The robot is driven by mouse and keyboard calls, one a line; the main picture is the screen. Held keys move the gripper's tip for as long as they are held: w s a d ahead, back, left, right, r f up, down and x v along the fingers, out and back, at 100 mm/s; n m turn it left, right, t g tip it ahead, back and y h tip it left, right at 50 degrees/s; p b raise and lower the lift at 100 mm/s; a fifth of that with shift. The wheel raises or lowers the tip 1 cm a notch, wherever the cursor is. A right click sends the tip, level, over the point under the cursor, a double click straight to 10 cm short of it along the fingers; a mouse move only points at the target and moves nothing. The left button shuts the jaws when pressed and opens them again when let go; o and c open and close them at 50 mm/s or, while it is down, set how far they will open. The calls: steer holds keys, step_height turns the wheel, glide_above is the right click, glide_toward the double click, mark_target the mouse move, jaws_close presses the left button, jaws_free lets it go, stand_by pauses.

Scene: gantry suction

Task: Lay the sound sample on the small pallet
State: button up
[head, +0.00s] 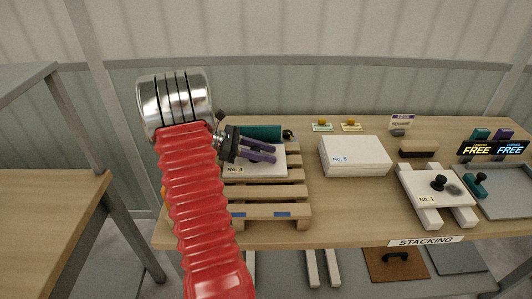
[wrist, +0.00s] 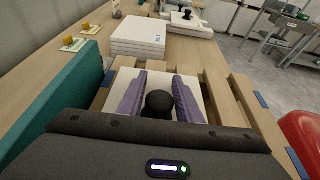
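The small pallet (head: 295,192) is wooden with blue marks and stands on the table; its slats also show in the wrist view (wrist: 215,92). A white slab labelled No. 4 (head: 240,172) lies flat over its far part, seemingly on the slats. My gripper (head: 275,153) has purple fingers and is low over this slab. In the wrist view a black knob (wrist: 158,103) sits between the fingers, close to both; I cannot tell whether they press on it. White slab No. 5 (head: 355,152) lies right of the pallet. White slab No. 1 (head: 420,186), with a black knob and dark patch, rests on white bars.
A teal block (head: 262,131) stands close behind slab No. 4. A brush-like block (head: 419,149), a grey tray (head: 508,202) with stamps and FREE signs are at right. A STACKING label (head: 425,241) marks the front edge. Bare tabletop lies between pallet and slab No. 1.

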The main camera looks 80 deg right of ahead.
steer(key=o, duration=0.4)
steer(key=shift+c, duration=0.2)
steer(key=shift+w, duration=0.1)
steer(key=v, duration=0.6)
steer(key=shift+w, duration=0.3)
steer(key=shift+w+a+r, duration=0.1)
steer(key=shift+w+r, duration=0.05)
steer(key=shift+w, duration=0.1)
steer(key=shift+w+a, duration=0.1)
